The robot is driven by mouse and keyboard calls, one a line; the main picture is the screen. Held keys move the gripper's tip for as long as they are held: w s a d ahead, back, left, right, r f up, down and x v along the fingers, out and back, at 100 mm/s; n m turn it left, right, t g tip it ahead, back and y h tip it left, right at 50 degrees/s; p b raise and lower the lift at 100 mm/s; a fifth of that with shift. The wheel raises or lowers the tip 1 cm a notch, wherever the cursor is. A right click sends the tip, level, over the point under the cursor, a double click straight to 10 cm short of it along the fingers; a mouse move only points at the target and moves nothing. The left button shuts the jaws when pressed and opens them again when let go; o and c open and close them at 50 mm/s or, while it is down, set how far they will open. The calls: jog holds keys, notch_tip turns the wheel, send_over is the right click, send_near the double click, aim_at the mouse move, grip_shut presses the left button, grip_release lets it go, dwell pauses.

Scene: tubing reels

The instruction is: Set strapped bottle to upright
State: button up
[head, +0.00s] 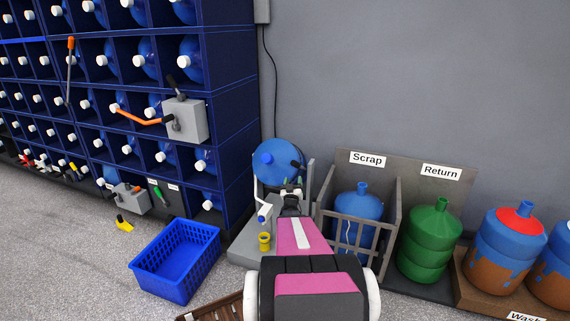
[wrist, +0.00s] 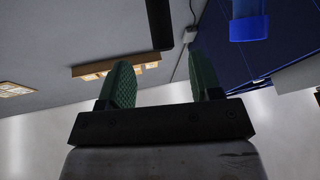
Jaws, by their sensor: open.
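The blue bottle (head: 274,160) sits in a grey stand (head: 243,245) against the wall in the head view. It looks tilted, with its round blue end facing out. A strap cannot be made out clearly. A black handle-like part (head: 297,165) shows at its right side. My gripper (head: 291,188) is just in front of the bottle's lower part, and my arm hides some of the stand. In the wrist view my gripper's green fingers (wrist: 163,82) are apart with nothing between them. A blue cylindrical part (wrist: 248,22) and a black bar (wrist: 159,22) show beyond them.
A blue rack of bottles (head: 120,90) fills the left. A blue basket (head: 178,262) stands on the floor, and a yellow cup (head: 264,241) is on the stand. The Scrap bin (head: 390,205) holds a blue bottle (head: 358,203). A green bottle (head: 429,240) is under Return.

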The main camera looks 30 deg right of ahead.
aim_at(295, 163)
jog(key=x, duration=1)
jog(key=shift+w+d+r, duration=0.1)
jog(key=shift+w+d, duration=0.1)
jog(key=shift+w, duration=0.1)
jog(key=shift+c, duration=0.3)
grip_shut()
